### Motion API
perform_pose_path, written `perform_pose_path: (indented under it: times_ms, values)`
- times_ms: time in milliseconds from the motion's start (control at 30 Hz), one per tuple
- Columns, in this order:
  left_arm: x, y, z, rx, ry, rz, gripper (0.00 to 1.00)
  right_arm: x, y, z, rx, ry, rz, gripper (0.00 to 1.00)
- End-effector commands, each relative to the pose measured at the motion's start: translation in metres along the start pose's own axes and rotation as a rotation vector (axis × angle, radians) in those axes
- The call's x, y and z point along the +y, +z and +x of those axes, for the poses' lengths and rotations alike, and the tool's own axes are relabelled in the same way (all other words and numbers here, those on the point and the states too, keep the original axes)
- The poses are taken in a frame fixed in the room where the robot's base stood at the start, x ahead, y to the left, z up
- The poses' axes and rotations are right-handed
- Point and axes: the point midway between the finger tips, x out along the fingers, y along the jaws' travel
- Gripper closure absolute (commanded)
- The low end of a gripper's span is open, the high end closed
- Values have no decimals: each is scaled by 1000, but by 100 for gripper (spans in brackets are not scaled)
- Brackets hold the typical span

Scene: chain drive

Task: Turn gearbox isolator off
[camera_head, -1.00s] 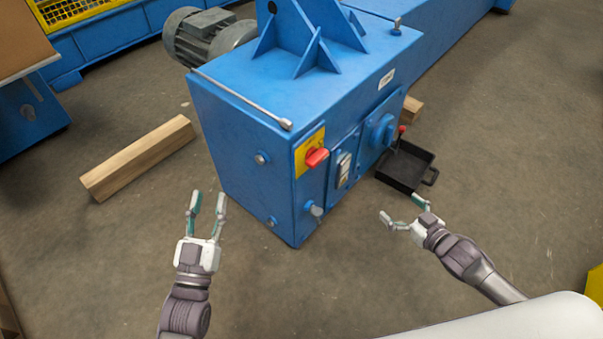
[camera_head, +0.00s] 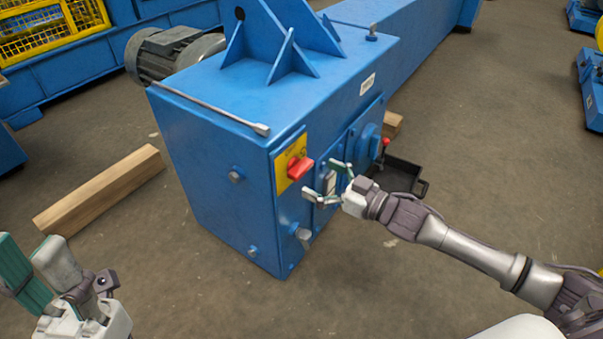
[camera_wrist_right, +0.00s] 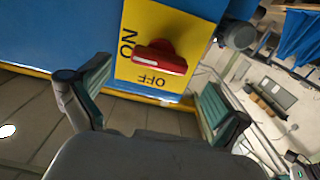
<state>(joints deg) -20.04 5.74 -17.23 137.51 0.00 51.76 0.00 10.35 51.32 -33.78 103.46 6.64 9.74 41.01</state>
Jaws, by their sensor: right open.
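The isolator is a red rotary handle (camera_head: 300,168) on a yellow plate (camera_head: 289,156), on the front face of the blue gearbox housing (camera_head: 210,165). In the right wrist view the red handle (camera_wrist_right: 160,57) lies roughly level across the picture, with ON to its left and OFF below it. My right gripper (camera_head: 323,178) is open and empty, just right of the handle in the head view. In the right wrist view the handle shows beyond and between its spread fingers (camera_wrist_right: 154,77); I see no grip on it. My left gripper (camera_head: 28,247) is open and empty at the lower left.
A steel rod (camera_head: 212,108) lies along the housing's top edge. A blue round knob (camera_head: 370,140) and a red-tipped lever (camera_head: 385,143) are right of the isolator. A black tray (camera_head: 400,177) sits on the floor behind my right arm. A wooden beam (camera_head: 100,190) lies at left.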

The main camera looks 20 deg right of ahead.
Motion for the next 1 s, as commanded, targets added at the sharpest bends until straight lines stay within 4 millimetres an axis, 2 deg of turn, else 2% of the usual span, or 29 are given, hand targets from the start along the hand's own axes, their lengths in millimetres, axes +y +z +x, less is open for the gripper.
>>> perform_pose_path:
  times_ms: [100,300,700,1000]
  values:
    - [0,2,-9,-1,0,0,60,0,1,23,5,0,-1,0]
    - [0,4,-14,-3,0,0,60,0,1,46,2,0,0,0]
    - [0,4,-15,-4,0,0,60,0,1,52,-2,1,1,2]
    - [0,4,-15,-5,0,0,60,0,1,51,-1,1,1,52]
